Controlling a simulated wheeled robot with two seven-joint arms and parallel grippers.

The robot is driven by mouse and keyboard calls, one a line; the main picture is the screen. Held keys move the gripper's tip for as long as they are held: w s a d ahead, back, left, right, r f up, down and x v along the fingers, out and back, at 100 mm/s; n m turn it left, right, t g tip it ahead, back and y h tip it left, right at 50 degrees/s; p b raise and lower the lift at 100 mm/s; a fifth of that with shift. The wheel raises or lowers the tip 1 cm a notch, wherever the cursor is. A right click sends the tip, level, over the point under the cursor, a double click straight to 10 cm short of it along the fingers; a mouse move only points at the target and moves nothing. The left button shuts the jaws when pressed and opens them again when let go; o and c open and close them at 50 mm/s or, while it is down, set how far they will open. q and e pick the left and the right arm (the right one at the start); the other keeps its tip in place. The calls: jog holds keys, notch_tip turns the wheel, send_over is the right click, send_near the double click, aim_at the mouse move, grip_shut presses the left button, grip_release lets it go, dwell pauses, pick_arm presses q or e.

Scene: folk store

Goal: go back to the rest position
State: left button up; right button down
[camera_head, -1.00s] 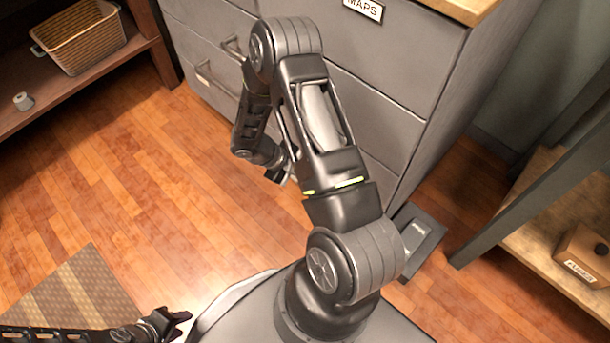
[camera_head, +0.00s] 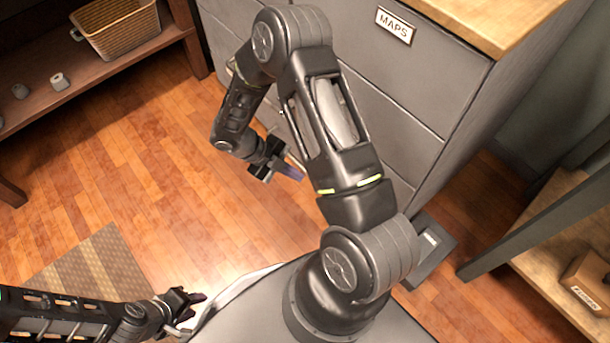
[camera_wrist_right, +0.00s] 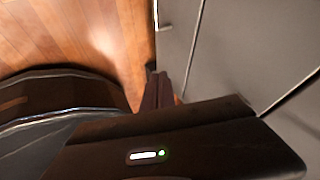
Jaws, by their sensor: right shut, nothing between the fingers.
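My right arm rises from my base and bends over at the elbow in front of the grey cabinet. Its gripper (camera_head: 292,170) hangs over the wooden floor beside the cabinet front. In the right wrist view its two fingers (camera_wrist_right: 157,92) lie together, shut, with nothing held between them. My left gripper (camera_head: 196,298) is low at the left, just beside my base. It is small and dark there, and I cannot tell whether its fingers are apart.
The grey drawer cabinet (camera_head: 410,85) with a MAPS label stands close behind my right arm. A low shelf (camera_head: 110,62) with a wicker basket (camera_head: 118,28) is at upper left. A wooden shelf (camera_head: 540,245) with a box (camera_head: 588,275) is at right. The floor at left is open.

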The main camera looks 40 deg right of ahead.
jog(key=shift+w+a+r, duration=0.1)
jog(key=shift+r, duration=0.1)
dwell(0.6)
jog(key=s+a+f+m+t+y, duration=0.1)
jog(key=a+f+m+y, duration=0.25)
jog(key=a+m, duration=0.65)
jog(key=s+a+f+m+t+y, duration=0.1)
jog(key=a+f+m+t+y, duration=0.2)
jog(key=a+m, duration=0.65)
jog(key=s+a+m+t+y, duration=0.15)
jog(key=s+m, duration=0.25)
jog(key=m, duration=0.6)
jog(key=s+a+m+y, duration=0.2)
jog(key=s+a+m, duration=0.1)
jog(key=m, duration=0.7)
notch_tip(320, 180, up, 26)
jog(key=a+p, duration=0.1)
jog(key=p, duration=2.4)
jog(key=shift+s+a+f+n, duration=0.15)
jog(key=shift+s+f+n, duration=0.1)
jog(key=shift+s+n, duration=0.1)
